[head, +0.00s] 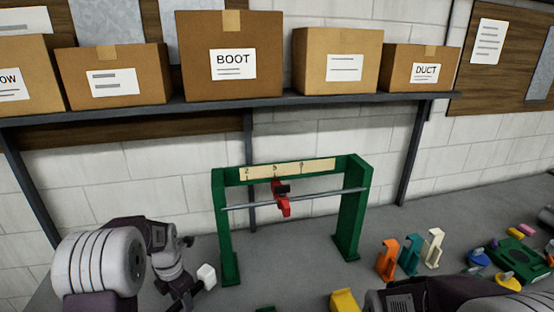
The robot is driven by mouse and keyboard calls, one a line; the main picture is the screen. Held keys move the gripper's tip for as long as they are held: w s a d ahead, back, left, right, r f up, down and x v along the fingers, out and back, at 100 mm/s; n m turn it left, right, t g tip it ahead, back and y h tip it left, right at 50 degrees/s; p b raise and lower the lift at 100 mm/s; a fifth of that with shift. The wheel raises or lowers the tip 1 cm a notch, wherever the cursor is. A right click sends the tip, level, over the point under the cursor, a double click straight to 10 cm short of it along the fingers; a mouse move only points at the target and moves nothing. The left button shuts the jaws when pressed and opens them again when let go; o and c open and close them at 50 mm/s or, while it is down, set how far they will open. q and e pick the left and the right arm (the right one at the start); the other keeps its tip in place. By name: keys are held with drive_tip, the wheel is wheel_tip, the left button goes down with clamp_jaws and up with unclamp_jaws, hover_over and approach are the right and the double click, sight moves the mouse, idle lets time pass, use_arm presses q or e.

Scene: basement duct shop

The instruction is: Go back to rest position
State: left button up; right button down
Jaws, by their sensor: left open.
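My left gripper (197,260) is at the lower left, in front of and left of the green stand's left post. It is open, and I see nothing held in it. A pale block-like piece (206,276) shows at its lower tip; I cannot tell whether it is part of the gripper. Part of my right arm (430,299) shows at the bottom right edge, and its gripper is out of view.
A green stand (228,245) carries a numbered strip (322,166) and a rod with a red clip (282,200). Orange (387,261), teal (410,256) and cream (433,249) hooks stand right of it. A yellow piece (343,301) is in front. Boxes, including BOOT (195,60), line the shelf (150,108).

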use_arm(q)
drive_tip(key=s+d+r+m+b, duration=0.2)
drive_tip(key=s+d+m, duration=0.5)
drive_tip(key=d+m, duration=0.1)
drive_tip(key=s+f+m, duration=0.2)
drive_tip(key=s+m, duration=0.2)
drive_tip(key=m, duration=0.6)
drive_tip(key=s+d+f+m+b, duration=0.1)
drive_tip(key=s+m, duration=0.3)
drive_tip(key=m, duration=0.7)
drive_tip(key=shift+s+d+f+t, duration=0.25)
drive_tip(key=shift+s+f+t, duration=0.05)
drive_tip(key=shift+f, duration=0.1)
use_arm(e)
drive_tip(key=f, duration=0.3)
drive_tip(key=shift+w+f, duration=0.3)
drive_tip(key=shift+w, duration=0.05)
